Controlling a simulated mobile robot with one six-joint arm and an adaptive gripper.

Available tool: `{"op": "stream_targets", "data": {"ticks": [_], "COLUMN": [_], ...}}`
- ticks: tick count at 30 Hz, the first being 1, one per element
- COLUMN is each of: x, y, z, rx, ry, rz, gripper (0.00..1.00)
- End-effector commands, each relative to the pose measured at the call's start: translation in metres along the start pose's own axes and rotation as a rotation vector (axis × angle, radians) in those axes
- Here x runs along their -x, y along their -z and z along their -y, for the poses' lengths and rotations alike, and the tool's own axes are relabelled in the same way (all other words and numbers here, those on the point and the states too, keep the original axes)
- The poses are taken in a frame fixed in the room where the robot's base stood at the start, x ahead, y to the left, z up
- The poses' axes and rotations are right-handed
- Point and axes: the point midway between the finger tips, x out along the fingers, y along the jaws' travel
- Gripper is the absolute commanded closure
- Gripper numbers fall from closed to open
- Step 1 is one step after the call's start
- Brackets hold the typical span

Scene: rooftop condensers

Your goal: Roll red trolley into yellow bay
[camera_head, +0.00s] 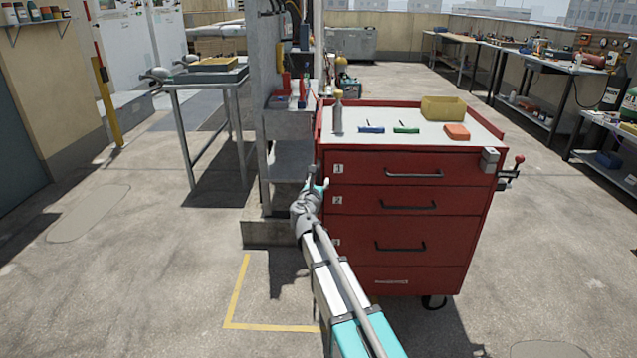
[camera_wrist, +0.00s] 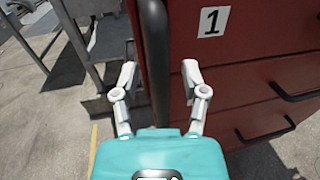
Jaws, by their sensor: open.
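The red trolley (camera_head: 345,258) stands upright right of centre, its drawer front facing me, with numbered drawers and black pulls. In the wrist view its red front (camera_wrist: 240,60) fills the right side. The yellow bay (camera_head: 236,292) shows as a painted corner line on the floor, left of the trolley; my arm hides part of it. My gripper (camera_head: 320,184) is at the trolley's left front edge, near drawer label 1. In the wrist view my gripper (camera_wrist: 160,78) is open, its fingers on either side of a dark upright bar (camera_wrist: 155,50). Contact cannot be told.
On the trolley top are a bottle (camera_head: 338,113), a yellow bin (camera_head: 443,108), an orange block (camera_head: 456,132) and small tools. A grey shelf unit (camera_head: 270,120) stands close behind left. Benches (camera_head: 545,65) line the right.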

Motion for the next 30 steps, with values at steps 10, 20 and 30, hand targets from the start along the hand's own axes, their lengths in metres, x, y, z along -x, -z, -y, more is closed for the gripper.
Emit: {"op": "stream_targets", "data": {"ticks": [10,20,30], "x": [-0.0012,-0.0011,-0.0018], "y": [0.0000,0.0000,0.0000], "z": [0.0003,0.0002,0.0006], "rx": [0.000,0.000,0.000], "ry": [0.000,0.000,0.002], "rz": [0.000,0.000,0.000], "gripper": [0.47,1.00,1.00]}}
